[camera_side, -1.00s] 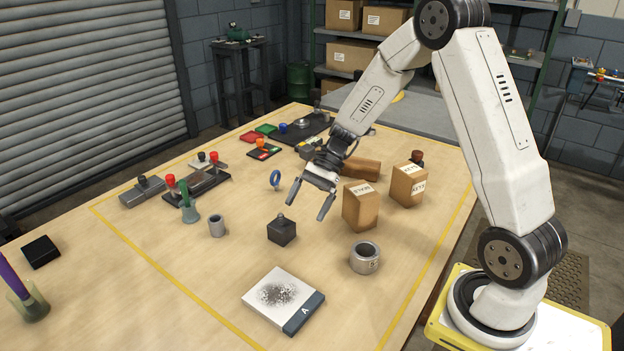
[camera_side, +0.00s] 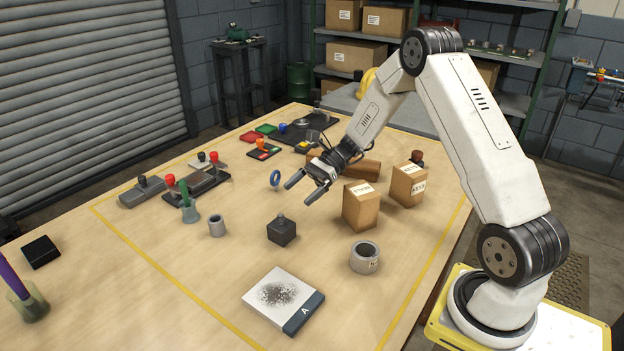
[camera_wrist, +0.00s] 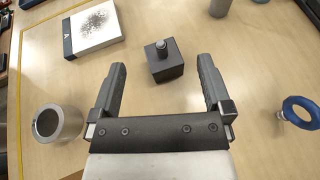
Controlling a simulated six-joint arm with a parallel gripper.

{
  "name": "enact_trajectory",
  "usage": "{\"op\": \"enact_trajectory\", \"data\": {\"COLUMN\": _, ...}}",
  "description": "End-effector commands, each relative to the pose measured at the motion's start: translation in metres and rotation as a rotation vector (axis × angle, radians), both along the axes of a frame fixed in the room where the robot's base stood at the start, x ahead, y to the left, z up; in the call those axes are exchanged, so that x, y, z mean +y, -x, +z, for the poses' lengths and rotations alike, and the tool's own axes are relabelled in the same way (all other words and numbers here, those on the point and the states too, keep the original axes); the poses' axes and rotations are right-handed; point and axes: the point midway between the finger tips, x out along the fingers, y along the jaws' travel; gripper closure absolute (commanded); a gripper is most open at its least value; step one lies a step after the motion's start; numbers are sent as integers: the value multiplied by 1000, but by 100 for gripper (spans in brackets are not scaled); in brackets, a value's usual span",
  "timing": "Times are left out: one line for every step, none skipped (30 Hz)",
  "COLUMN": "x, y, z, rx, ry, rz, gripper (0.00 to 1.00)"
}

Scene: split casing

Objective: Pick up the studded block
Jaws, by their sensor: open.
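The studded block is a small dark cube (camera_side: 282,231) with a short grey stud on top. It stands upright on the wooden table, left of the cardboard boxes in the side view. In the wrist view the block (camera_wrist: 165,64) lies ahead of the fingertips, roughly midway between their lines. My gripper (camera_side: 301,193) is open and empty, above the table and beyond the block in the side view. Both fingers (camera_wrist: 162,72) show in the wrist view, spread wider than the block and not touching it.
Two cardboard boxes (camera_side: 360,206) stand right of the block. A metal ring (camera_side: 365,257) and a white pad marked A (camera_side: 284,300) lie nearer the camera. A grey cup (camera_side: 217,226) and a blue ring (camera_side: 275,179) are to the left. Bare table surrounds the block.

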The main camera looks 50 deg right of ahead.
Motion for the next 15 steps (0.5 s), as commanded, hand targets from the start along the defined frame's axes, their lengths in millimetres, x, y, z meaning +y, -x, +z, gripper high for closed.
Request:
{"op": "enact_trajectory", "data": {"x": 0, "y": 0, "z": -8, "rx": 4, "ry": -2, "rz": -1, "gripper": 0}}
{"op": "enact_trajectory", "data": {"x": 0, "y": 0, "z": -11, "rx": 4, "ry": -2, "rz": -1, "gripper": 0}}
{"op": "enact_trajectory", "data": {"x": 0, "y": 0, "z": -16, "rx": 3, "ry": -2, "rz": 1, "gripper": 0}}
{"op": "enact_trajectory", "data": {"x": 0, "y": 0, "z": -20, "rx": 3, "ry": -2, "rz": 1, "gripper": 0}}
{"op": "enact_trajectory", "data": {"x": 0, "y": 0, "z": -23, "rx": 2, "ry": -2, "rz": 1, "gripper": 0}}
{"op": "enact_trajectory", "data": {"x": 0, "y": 0, "z": -27, "rx": 2, "ry": -2, "rz": 0, "gripper": 0}}
{"op": "enact_trajectory", "data": {"x": 0, "y": 0, "z": -29, "rx": 3, "ry": -1, "rz": 0, "gripper": 0}}
{"op": "enact_trajectory", "data": {"x": 0, "y": 0, "z": -31, "rx": 2, "ry": -1, "rz": 0, "gripper": 0}}
{"op": "enact_trajectory", "data": {"x": 0, "y": 0, "z": -34, "rx": 1, "ry": 0, "rz": 1, "gripper": 0}}
{"op": "enact_trajectory", "data": {"x": 0, "y": 0, "z": -35, "rx": 1, "ry": 1, "rz": 1, "gripper": 0}}
{"op": "enact_trajectory", "data": {"x": 0, "y": 0, "z": -36, "rx": 1, "ry": 1, "rz": 1, "gripper": 0}}
{"op": "enact_trajectory", "data": {"x": 0, "y": 0, "z": -37, "rx": -1, "ry": 1, "rz": 0, "gripper": 0}}
{"op": "enact_trajectory", "data": {"x": 0, "y": 0, "z": -37, "rx": -1, "ry": 1, "rz": 0, "gripper": 0}}
{"op": "enact_trajectory", "data": {"x": 0, "y": 0, "z": -37, "rx": -1, "ry": 1, "rz": 0, "gripper": 0}}
{"op": "enact_trajectory", "data": {"x": 0, "y": 0, "z": -37, "rx": -1, "ry": 1, "rz": 0, "gripper": 0}}
